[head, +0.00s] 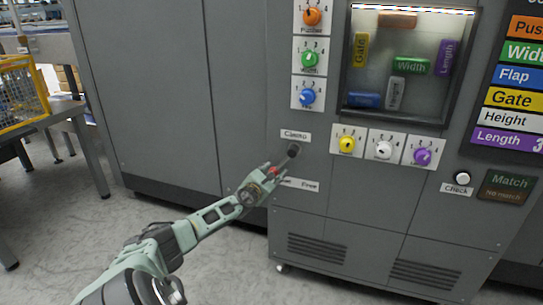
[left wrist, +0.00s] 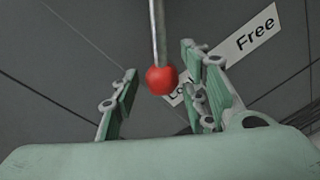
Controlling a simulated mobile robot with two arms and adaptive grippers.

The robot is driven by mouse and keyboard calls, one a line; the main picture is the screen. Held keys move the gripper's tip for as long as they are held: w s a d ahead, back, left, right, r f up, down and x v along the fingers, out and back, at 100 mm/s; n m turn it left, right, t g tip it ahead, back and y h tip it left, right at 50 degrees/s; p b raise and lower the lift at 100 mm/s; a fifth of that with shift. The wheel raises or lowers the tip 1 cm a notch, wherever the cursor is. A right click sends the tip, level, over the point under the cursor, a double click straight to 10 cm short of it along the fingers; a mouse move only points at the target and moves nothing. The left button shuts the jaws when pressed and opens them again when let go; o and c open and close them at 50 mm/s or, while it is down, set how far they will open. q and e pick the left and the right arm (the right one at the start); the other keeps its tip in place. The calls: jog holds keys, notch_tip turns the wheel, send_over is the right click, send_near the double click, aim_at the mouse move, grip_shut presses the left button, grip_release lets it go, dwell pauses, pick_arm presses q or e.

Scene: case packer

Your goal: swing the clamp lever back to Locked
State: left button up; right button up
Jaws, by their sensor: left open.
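The clamp lever (head: 286,160) is a grey rod with a red knob, hanging from a dark pivot (head: 293,149) under the "Clamp" label on the grey machine. It slants down and left in the head view. A white label strip (head: 302,184) below reads "Free" on its right; its left part is mostly hidden by my gripper. My left gripper (head: 270,172) is at the knob, open. In the left wrist view the red knob (left wrist: 162,79) lies between the spread fingers (left wrist: 159,68), with gaps on both sides. Behind it, "Lo" and "Free" are readable on the strip.
Knob dials (head: 346,143) and a lit window (head: 403,65) with coloured blocks are above and right of the lever. A check button (head: 462,178) is further right. A table with a yellow cage (head: 22,95) stands at left. The floor before the machine is clear.

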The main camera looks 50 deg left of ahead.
pick_arm(q)
jog(key=v, duration=1.2)
jog(key=shift+d, duration=0.1)
dwell(0.5)
